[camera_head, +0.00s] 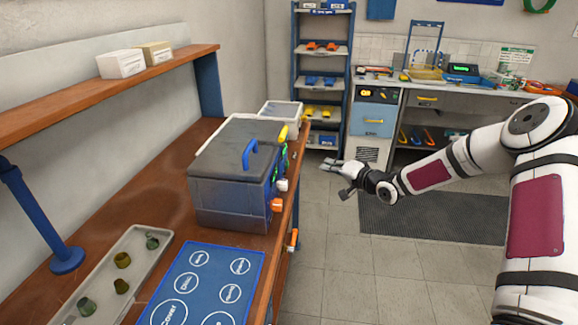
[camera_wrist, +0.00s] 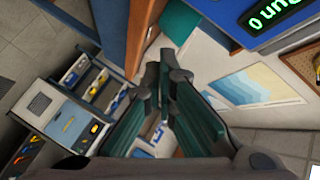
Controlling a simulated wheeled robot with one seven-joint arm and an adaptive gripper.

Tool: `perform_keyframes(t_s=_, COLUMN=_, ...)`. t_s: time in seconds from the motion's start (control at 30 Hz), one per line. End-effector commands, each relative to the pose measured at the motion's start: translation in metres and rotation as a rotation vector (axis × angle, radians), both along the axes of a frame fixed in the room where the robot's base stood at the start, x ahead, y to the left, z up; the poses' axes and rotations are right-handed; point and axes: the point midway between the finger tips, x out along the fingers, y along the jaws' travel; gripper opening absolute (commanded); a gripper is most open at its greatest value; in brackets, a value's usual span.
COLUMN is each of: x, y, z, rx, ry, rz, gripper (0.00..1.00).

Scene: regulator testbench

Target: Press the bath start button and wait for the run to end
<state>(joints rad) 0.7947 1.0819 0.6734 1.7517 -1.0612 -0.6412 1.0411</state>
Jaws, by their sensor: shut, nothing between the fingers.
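The bath (camera_head: 228,205) is a grey-blue tank with a dark lid and a blue handle, standing on the wooden bench to the left of my gripper. Its right side carries green lit parts, a white knob and orange parts, seen edge-on; I cannot pick out the start button there. My gripper (camera_head: 333,168) is in the air over the aisle, apart from the bath, with its fingers shut and empty. In the wrist view the dark green fingers of my gripper (camera_wrist: 166,62) come together at the tips. A blue panel with a green lit display (camera_wrist: 277,14), cut off by the frame, shows top right.
A blue mat with labelled circles (camera_head: 205,282) and a grey tray (camera_head: 110,268) with several small parts lie on the bench's near end. A lidded clear box (camera_head: 281,115) stands behind the bath. A blue shelf rack (camera_head: 321,90) and a counter stand at the back. The aisle floor is clear.

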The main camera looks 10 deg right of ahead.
Motion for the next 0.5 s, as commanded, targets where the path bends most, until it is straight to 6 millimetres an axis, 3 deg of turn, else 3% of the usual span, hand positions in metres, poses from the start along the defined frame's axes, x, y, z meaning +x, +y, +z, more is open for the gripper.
perform_keyframes(t_s=0.5, x=0.017, y=0.056, z=0.0, rx=-0.001, ry=0.001, rz=0.003, gripper=0.0)
